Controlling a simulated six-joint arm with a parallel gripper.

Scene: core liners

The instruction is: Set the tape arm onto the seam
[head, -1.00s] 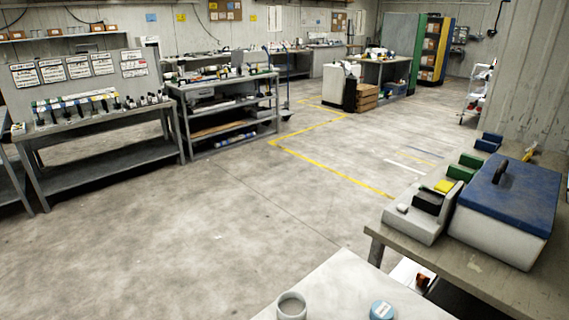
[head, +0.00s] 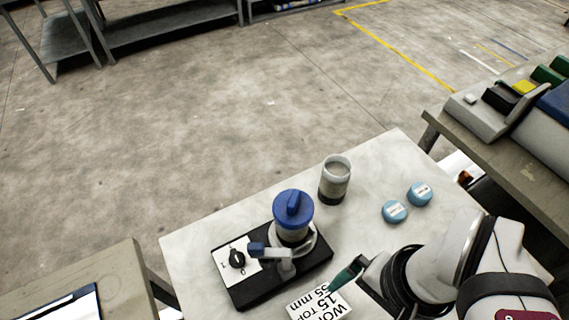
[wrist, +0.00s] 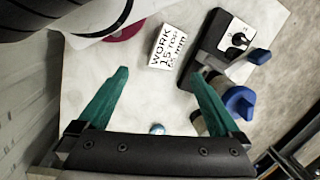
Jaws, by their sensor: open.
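A black fixture (head: 240,292) with a white dial plate stands on the pale table. A liner with a blue cap (head: 293,207) stands upright in it. A pale grey arm with a blue tab (head: 256,249), apparently the tape arm, lies at the liner's front left; whether it touches the liner is unclear. In the wrist view the blue tab (wrist: 259,57) and blue cap (wrist: 239,102) are at the right. My gripper (wrist: 160,76) is open and empty, its teal fingers apart, right of the fixture in the head view. The seam cannot be made out.
A grey open liner (head: 334,184) stands behind the fixture. Two light-blue caps (head: 395,211) lie to its right. A white label block (head: 322,302) is in front. A side bench (head: 440,122) with trays is at right; another bench (head: 90,290) is at left.

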